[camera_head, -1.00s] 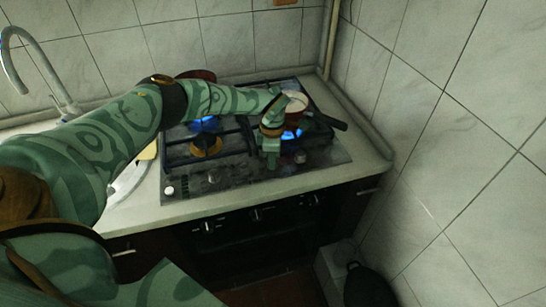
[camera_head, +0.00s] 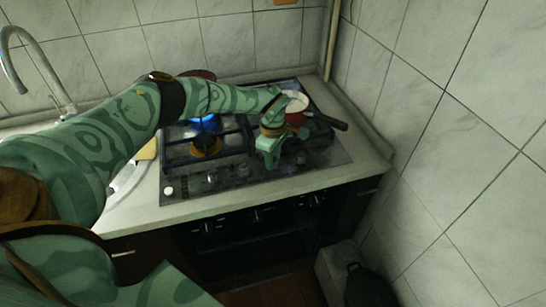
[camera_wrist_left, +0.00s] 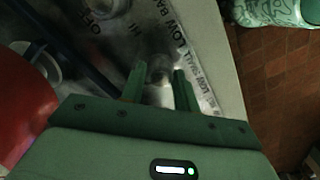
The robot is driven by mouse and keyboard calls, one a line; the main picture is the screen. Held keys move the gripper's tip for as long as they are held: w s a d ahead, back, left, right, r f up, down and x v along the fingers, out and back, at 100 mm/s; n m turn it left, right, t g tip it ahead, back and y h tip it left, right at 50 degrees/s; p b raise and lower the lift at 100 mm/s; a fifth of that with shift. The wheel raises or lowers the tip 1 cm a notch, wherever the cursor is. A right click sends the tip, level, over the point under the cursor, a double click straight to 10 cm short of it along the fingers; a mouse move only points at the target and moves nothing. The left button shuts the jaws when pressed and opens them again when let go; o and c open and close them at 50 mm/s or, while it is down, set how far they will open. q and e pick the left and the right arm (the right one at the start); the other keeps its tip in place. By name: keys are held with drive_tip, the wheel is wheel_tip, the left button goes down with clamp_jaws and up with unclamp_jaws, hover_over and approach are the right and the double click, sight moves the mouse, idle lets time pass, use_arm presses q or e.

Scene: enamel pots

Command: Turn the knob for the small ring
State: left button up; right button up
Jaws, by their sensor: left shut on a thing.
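My left gripper (camera_head: 268,158) points down at the front of the hob (camera_head: 225,185), at a knob between the back-right pan and the front edge. In the left wrist view its two fingers (camera_wrist_left: 160,86) stand on either side of a small metallic knob (camera_wrist_left: 161,68), shut on it. The hob's printed OFF, HI and LOW marks show around it. The knob is mostly hidden in the head view. A red pan (camera_head: 297,104) with a dark handle stands on the right side of the hob; the ring under it is hidden. My right gripper is not in view.
A blue flame (camera_head: 204,122) burns on the left side. Other knobs include one to the right (camera_head: 301,158) and a pale one at the left (camera_head: 168,191). A dark red pot (camera_head: 197,75) stands behind my arm. A tiled wall (camera_head: 450,130) bounds the right.

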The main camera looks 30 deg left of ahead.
use_arm(q)
drive_tip(key=o, duration=1)
wheel_tip(320, 180, up, 16)
drive_tip(key=p, duration=0.3)
drive_tip(key=shift+r, duration=0.2)
